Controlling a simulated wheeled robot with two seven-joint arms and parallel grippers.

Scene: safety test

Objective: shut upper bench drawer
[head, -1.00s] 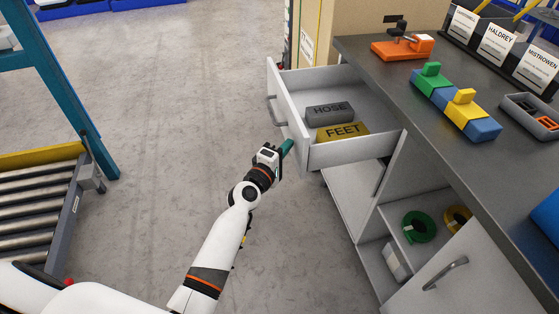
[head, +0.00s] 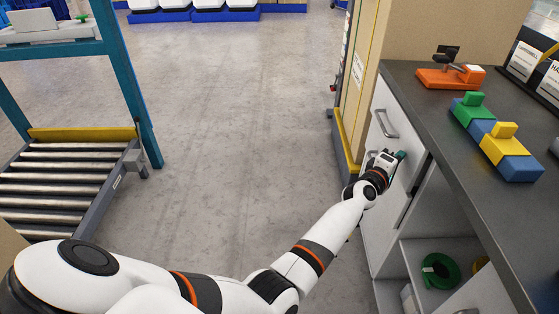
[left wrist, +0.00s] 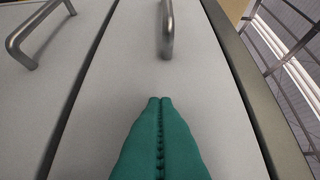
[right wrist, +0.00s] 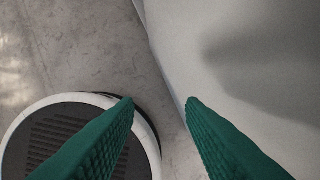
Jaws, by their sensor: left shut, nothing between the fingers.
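The upper bench drawer (head: 408,127) is in under the dark bench top, its pale front looking flush with the bench and its inside hidden. Its bar handle (head: 386,123) shows also in the left wrist view (left wrist: 167,32). My left gripper (head: 400,156) is shut and empty. Its green fingertips (left wrist: 160,100) point at the drawer front (left wrist: 120,70), beside the handle and very close to the panel; I cannot tell whether they touch. My right gripper (right wrist: 160,102) is open and empty, next to a pale panel (right wrist: 240,60), and does not show in the head view.
On the bench top (head: 440,110) are an orange tool (head: 450,77) and a blue block row (head: 515,168) with green and yellow pieces. A green coil (head: 440,270) lies on the open shelf below. A roller conveyor (head: 70,185) stands left; the floor between is clear.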

